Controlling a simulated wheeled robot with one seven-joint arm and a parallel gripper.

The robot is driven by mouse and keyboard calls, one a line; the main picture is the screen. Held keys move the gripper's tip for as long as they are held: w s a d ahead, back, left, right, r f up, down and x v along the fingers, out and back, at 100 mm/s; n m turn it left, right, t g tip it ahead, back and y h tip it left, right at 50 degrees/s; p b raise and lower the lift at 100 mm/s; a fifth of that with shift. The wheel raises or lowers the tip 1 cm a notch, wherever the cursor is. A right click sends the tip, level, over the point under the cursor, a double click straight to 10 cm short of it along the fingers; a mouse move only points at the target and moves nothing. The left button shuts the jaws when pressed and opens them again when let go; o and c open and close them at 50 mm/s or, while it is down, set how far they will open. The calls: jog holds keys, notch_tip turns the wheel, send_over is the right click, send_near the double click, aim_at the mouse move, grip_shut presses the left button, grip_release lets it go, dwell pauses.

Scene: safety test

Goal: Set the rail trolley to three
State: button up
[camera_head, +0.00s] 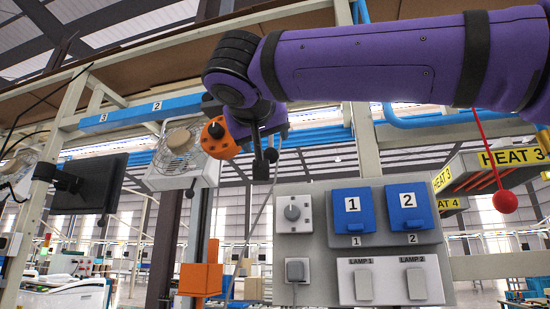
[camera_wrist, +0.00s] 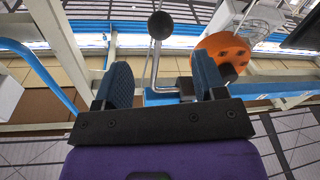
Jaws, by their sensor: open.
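The blue rail (camera_head: 135,115) runs across the upper left of the head view, with plates marked 3 and 2; 3 is left of 2. My arm hides its right part. An orange rounded body (camera_head: 220,137) with dark knobs is beside my wrist, right of the 2 mark; it also shows in the wrist view (camera_wrist: 215,48). I cannot tell for sure whether it belongs to the trolley. In the wrist view, my gripper (camera_wrist: 160,86) is open, its two fingers apart. A grey rod with a black ball (camera_wrist: 160,25) shows between and beyond them; contact is unclear.
A fan (camera_head: 183,152) hangs below the rail near 2. A grey panel (camera_head: 330,240) has blue covers 1 and 2 and lamp switches. A red ball (camera_head: 505,201) hangs on a cord at right, near the HEAT 3 sign (camera_head: 513,157). A dark monitor (camera_head: 88,185) is at left.

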aim_at(270, 152)
jog(key=x, duration=0.9)
jog(key=shift+w, duration=0.25)
jog(key=shift+c, duration=0.4)
